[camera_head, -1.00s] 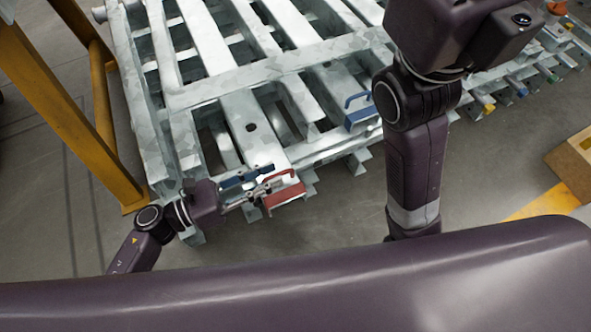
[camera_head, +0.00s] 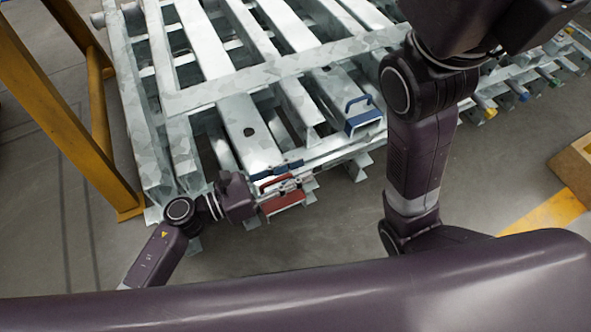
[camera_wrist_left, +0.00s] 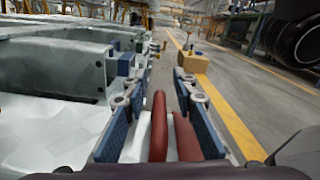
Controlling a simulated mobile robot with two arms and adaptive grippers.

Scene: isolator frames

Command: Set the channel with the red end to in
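The red end (camera_head: 283,203) of a channel is at the near edge of the grey metal frame, with a red handle (camera_head: 271,184) on it. My left gripper (camera_head: 287,178) reaches it from the left. Its two fingers lie on either side of the red handle. In the left wrist view the red handle (camera_wrist_left: 159,128) stands between the blue finger pads of my left gripper (camera_wrist_left: 160,115), with visible gaps on both sides. The gripper is open. The fingers partly hide the red end in the head view. My right gripper is outside the views.
A blue end with a handle (camera_head: 363,118) sits farther right on the grey frame (camera_head: 290,68). A yellow post (camera_head: 45,110) stands at the left. My right arm crosses the right side. A wooden box (camera_head: 575,165) stands on the floor at the far right.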

